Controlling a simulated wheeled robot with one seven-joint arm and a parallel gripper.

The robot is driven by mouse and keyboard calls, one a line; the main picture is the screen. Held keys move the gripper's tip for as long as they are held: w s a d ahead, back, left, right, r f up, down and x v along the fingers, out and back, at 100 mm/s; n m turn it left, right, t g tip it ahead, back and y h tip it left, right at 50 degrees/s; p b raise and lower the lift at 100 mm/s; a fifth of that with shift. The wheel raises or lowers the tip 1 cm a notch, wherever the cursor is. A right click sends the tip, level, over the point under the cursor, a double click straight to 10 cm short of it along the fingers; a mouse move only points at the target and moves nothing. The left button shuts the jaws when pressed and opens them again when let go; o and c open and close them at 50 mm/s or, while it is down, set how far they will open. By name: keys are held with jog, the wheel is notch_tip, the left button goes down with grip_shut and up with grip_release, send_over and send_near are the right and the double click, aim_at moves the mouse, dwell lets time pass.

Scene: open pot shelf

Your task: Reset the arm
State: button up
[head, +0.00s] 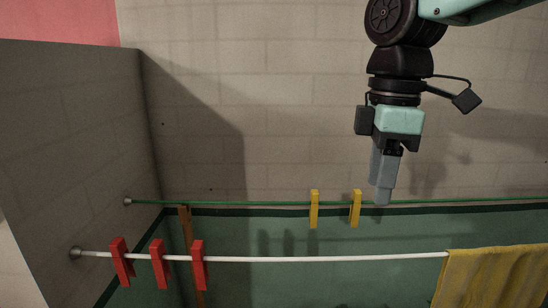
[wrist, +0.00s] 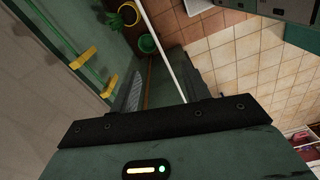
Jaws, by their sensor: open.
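My gripper (head: 382,193) hangs pointing down at the upper right of the head view, on my black and pale green arm. Its grey fingers are open with nothing seen between them; they partly overlap from this side. In the picture the fingertips reach the green line, just right of two yellow clips (head: 356,208); I see no contact. In the wrist view the dark body of my own wrist fills the lower part.
A white rod (head: 320,259) carries red clips (head: 158,264) and a yellow cloth (head: 497,277). The green line (head: 250,202) runs behind it. A grey side wall (head: 75,150) stands left. The wrist view shows a yellow pot (wrist: 130,14), a green pot (wrist: 147,43) and tiled floor (wrist: 245,55).

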jog(key=s+f+m+b, duration=0.2)
jog(key=s+f, duration=0.3)
jog(key=f, duration=0.4)
jog(key=s+f+m+b, duration=0.3)
jog(key=s+f, duration=0.3)
jog(key=f, duration=0.2)
jog(key=s+a+f+m+b, duration=0.1)
jog(key=s+f+m+b, duration=0.1)
jog(key=s+f, duration=0.3)
notch_tip(320, 180, down, 5)
jog(key=shift+s+r+m+b, duration=0.2)
jog(key=shift+s+m+b, duration=0.15)
jog(key=shift+b, duration=0.4)
jog(key=shift+w, duration=0.1)
